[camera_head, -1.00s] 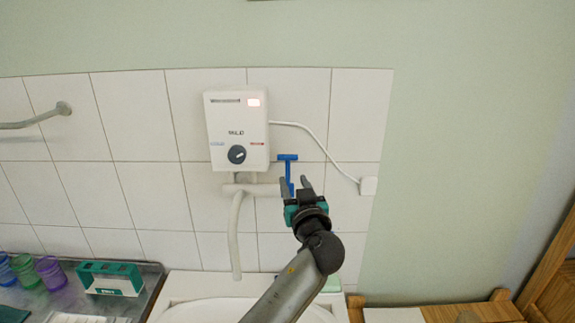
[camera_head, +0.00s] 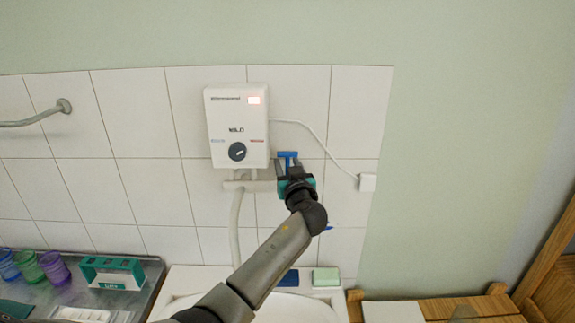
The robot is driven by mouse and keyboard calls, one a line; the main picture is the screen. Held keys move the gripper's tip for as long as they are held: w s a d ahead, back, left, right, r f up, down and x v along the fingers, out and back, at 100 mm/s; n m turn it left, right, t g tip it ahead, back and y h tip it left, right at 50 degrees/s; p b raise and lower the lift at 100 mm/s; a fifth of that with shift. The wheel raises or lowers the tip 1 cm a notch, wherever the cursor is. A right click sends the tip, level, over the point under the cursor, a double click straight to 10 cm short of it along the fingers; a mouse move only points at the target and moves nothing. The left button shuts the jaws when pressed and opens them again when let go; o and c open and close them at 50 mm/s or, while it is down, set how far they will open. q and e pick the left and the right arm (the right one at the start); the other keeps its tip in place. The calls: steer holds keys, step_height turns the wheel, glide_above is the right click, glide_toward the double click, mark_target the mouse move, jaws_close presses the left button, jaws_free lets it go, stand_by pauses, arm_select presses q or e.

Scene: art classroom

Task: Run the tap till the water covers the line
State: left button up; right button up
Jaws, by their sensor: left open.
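A white water heater (camera_head: 237,127) with a dark dial hangs on the tiled wall. A pale spout (camera_head: 235,228) runs down from the pipe below it; its lower end is hidden by my arm. The blue T-shaped tap handle (camera_head: 288,154) is to the right of the pipe. My left gripper (camera_head: 289,168) is open, with its fingers at either side of the handle's stem; I cannot tell if they touch it. The white basin (camera_head: 180,307) below is partly covered by my arm. No water or line can be made out. My right gripper is not in view.
A green block (camera_head: 326,277) and a dark blue item (camera_head: 289,278) sit on the basin's back ledge. On the left, a metal counter (camera_head: 150,280) holds coloured cups (camera_head: 54,268) and a green box (camera_head: 112,272). Wooden furniture (camera_head: 440,305) stands at the right.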

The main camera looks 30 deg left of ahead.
arm_select(q)
steer(key=shift+c, duration=0.4)
jaws_close()
stand_by(0.9)
